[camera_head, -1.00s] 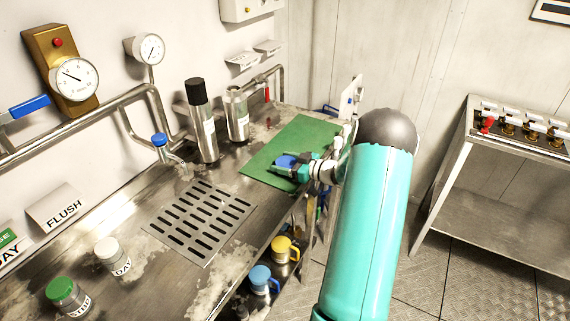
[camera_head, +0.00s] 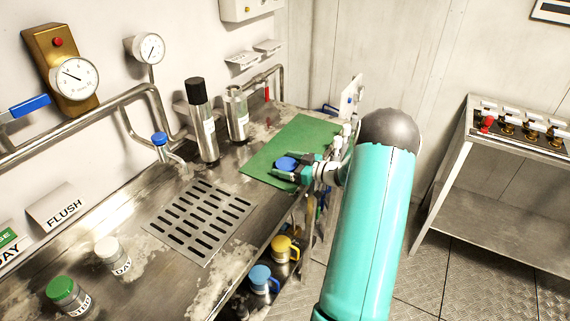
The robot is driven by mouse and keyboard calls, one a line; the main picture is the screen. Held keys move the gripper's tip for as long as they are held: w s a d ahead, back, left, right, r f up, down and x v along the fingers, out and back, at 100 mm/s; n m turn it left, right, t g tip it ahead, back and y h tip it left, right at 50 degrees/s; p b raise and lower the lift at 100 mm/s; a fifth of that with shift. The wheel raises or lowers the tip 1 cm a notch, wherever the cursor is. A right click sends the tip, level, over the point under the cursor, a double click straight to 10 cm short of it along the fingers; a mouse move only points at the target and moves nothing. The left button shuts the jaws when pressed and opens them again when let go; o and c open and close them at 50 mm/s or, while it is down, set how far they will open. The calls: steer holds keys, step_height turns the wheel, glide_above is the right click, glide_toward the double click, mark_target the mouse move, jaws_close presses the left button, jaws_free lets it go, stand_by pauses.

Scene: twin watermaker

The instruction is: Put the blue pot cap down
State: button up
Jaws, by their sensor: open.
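The blue pot cap (camera_head: 286,163) lies on the green mat (camera_head: 262,160) near the far right end of the metal bench. My gripper (camera_head: 290,169) is open, with its teal fingers just to the right of the cap and level with it. Part of the cap's right edge is close to the fingers, and I cannot tell whether they touch it. My arm comes in from the lower right.
A blue-topped tap (camera_head: 161,143) and a slotted drain (camera_head: 200,222) are to the left. Yellow (camera_head: 284,248) and blue (camera_head: 262,279) mugs sit below the bench edge.

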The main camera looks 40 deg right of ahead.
steer(key=v, duration=1.1)
steer(key=w+a+r+g+y, duration=0.1)
steer(key=a, duration=0.2)
steer(key=w+a+r+g, duration=0.1)
steer(key=a+r, duration=0.1)
steer(key=a, duration=0.2)
steer(key=w+a+r+g+y, duration=0.1)
steer(key=a+r+g, duration=0.1)
steer(key=a, duration=0.2)
steer(key=shift+a+r+n+y, duration=0.2)
steer(key=shift+n+y, duration=0.1)
steer(key=shift+n, duration=0.1)
steer(key=s+a+r+g, duration=0.1)
steer(key=a+r+g, duration=0.15)
steer(key=a, duration=0.45)
steer(key=a+r+g, duration=0.2)
steer(key=a+g, duration=0.1)
steer(key=a, duration=0.3)
steer(key=s+a+r+m+h, duration=0.2)
steer(key=s+a+r+h, duration=0.2)
steer(key=s+a, duration=0.4)
steer(key=s+a+r+m+h, duration=0.2)
steer(key=s+a+r+h, duration=0.2)
steer(key=s+a, duration=0.4)
steer(key=shift+s+a+r+m, duration=0.15)
steer(key=shift+s+r+m, duration=0.2)
steer(key=shift+s+m, duration=0.1)
